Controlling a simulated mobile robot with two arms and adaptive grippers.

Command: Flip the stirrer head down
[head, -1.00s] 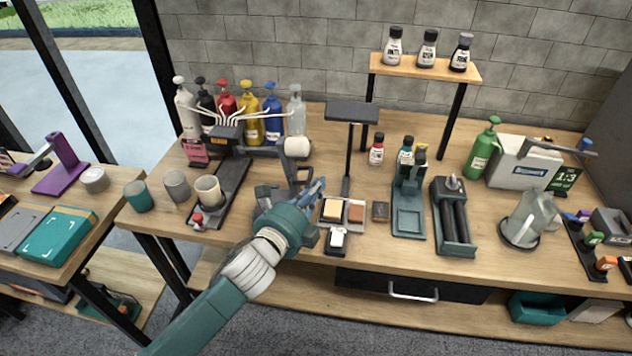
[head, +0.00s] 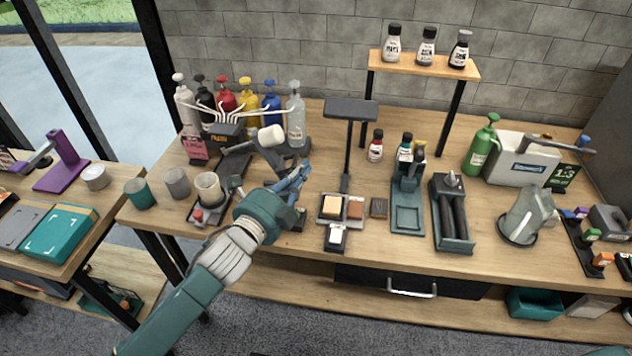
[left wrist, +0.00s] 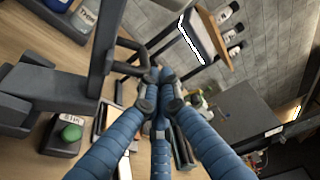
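The stirrer is dark grey, with a jointed arm and a head ending in a white cylinder (head: 271,136). The head sits raised and tilted at the back left of the bench. A beige cup (head: 209,188) stands below and left of it on a dark base with a red knob (head: 197,215). My left gripper (head: 298,174) has blue fingers and is in front of and slightly right of the white cylinder, apart from it. In the left wrist view, its fingertips (left wrist: 158,76) come together with nothing seen between them, beside a dark grey frame (left wrist: 132,58).
Several coloured pump bottles (head: 248,106) stand behind the stirrer. A dark T-shaped stand (head: 349,112) rises to the gripper's right, near small pads (head: 336,207). A green knob (left wrist: 71,132) on a dark box shows in the left wrist view.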

